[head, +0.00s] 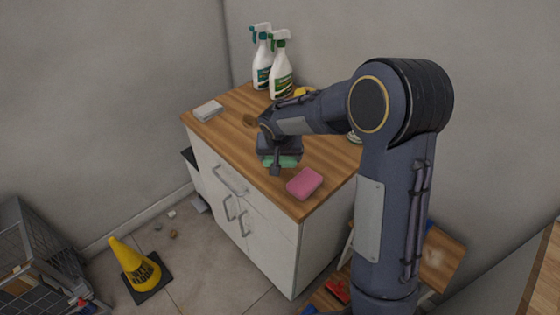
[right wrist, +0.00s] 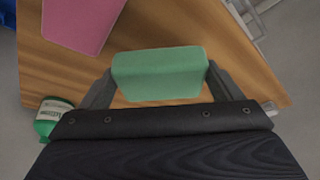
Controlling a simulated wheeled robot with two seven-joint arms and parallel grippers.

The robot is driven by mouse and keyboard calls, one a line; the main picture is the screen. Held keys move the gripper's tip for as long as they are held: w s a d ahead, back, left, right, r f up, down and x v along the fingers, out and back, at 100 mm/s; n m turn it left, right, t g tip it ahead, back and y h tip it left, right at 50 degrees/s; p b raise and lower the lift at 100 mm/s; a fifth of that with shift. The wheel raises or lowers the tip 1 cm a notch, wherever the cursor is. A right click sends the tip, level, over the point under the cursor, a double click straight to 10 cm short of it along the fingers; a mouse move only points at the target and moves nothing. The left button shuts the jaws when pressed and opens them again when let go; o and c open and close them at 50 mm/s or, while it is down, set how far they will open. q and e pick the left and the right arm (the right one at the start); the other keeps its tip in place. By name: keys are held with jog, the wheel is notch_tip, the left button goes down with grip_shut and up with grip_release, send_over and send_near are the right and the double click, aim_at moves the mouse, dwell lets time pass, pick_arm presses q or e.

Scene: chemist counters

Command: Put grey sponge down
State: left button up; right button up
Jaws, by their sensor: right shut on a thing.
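My right gripper (head: 279,160) is shut on a green sponge (right wrist: 160,74), which sits between the two fingers in the right wrist view. In the head view only a strip of this sponge (head: 288,163) shows under the gripper, above the wooden counter top (head: 241,103). I cannot tell whether it touches the wood. The held sponge looks green, not grey. A pale grey block (head: 208,110), perhaps a sponge, lies at the counter's left end, apart from the gripper. My left gripper is not in view.
A pink sponge (head: 305,183) lies near the front right of the counter. Two spray bottles (head: 281,72) stand at the back. A yellow cone (head: 135,267) and a wire crate (head: 35,260) are on the floor.

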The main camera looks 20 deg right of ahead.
jog(key=shift+w+d+f, duration=0.1)
jog(key=shift+w+f, duration=0.1)
jog(key=shift+f, duration=0.05)
jog(key=shift+w+d+f, duration=0.1)
jog(key=shift+f, duration=1.65)
jog(key=shift+f, duration=0.2)
jog(key=o, duration=0.7)
jog(key=shift+r, duration=0.1)
